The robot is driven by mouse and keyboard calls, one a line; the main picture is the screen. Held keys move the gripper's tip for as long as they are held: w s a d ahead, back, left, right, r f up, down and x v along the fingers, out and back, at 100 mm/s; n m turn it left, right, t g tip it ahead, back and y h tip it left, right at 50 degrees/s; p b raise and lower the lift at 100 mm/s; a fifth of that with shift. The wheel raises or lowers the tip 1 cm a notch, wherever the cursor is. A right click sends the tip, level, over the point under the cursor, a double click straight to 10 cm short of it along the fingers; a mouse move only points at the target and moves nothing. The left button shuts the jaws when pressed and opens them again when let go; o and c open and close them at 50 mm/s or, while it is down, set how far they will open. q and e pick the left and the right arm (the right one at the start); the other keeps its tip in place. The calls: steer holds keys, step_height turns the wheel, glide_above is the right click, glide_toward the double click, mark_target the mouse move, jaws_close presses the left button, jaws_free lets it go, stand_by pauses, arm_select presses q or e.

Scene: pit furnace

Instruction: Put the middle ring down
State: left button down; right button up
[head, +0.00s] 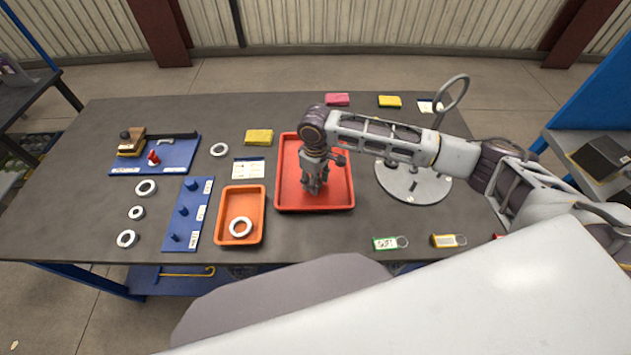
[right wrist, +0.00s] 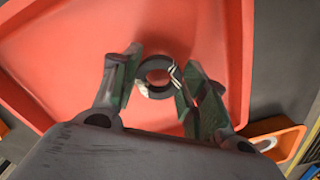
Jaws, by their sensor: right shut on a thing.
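A grey metallic ring (right wrist: 156,94) sits between the fingers of my right gripper (right wrist: 157,85) in the right wrist view. The right gripper is shut on it. In the head view, the right gripper (head: 316,188) points down inside the red tray (head: 346,200), and its fingers hide the ring. The red tray's floor (right wrist: 190,25) lies below the ring in the wrist view. I cannot tell whether the ring touches the floor, or from its size whether it is the middle one. My left gripper is not in view.
An orange tray (head: 226,235) holding a white ring (head: 240,219) stands left of the red tray. A blue board with pegs (head: 181,227) and several white rings (head: 147,181) lie further left. A round grey stand (head: 425,190) is to the right. The red tray's other floor area is clear.

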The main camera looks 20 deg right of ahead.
steer(key=shift+f, duration=0.5)
steer(key=o, duration=1.1)
steer(key=shift+f, duration=0.15)
step_height(320, 180, up, 12)
steer(key=shift+r, duration=0.15)
stand_by(0.4)
